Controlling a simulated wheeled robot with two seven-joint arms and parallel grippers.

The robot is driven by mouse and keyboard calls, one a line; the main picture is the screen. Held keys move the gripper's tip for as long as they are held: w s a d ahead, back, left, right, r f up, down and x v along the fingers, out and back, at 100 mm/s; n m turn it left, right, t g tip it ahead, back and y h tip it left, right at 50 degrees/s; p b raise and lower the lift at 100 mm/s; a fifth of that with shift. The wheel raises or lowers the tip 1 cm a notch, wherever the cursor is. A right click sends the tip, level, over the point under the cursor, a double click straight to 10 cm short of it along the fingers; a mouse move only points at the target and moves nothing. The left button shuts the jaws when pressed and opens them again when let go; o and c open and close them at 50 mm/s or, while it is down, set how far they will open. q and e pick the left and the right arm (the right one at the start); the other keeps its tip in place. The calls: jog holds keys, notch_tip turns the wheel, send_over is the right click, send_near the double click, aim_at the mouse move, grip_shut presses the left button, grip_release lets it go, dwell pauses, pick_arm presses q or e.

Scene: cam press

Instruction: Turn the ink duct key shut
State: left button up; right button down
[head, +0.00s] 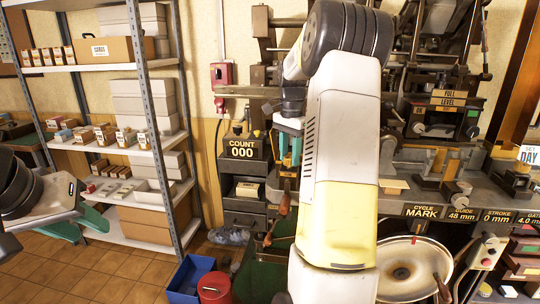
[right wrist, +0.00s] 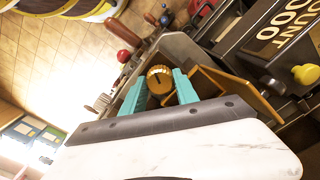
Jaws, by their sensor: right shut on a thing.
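The ink duct key looks to be a round brass knob (right wrist: 160,79) with a dark slot across its face, in the right wrist view. My right gripper (right wrist: 160,90) has its two teal fingers on either side of the knob and is shut on it. In the head view my right gripper (head: 290,150) is partly hidden behind my own right arm, and the key cannot be made out there. My left gripper (head: 80,228) is at the left edge, far from the key, with its green fingers apart and nothing seen between them.
A counter reading 000 (head: 243,148) is left of my right gripper. A brown plate (right wrist: 235,92) lies close to the fingers in the wrist view. Shelves (head: 150,150) with boxes stand at left. A blue bin (head: 190,277) and a red can (head: 214,288) are on the floor.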

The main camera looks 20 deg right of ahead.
aim_at(290, 156)
jog(key=n, duration=0.5)
jog(key=shift+n, duration=0.4)
dwell(0.4)
jog(key=c, duration=0.9)
grip_release()
jog(key=shift+r, duration=3.95)
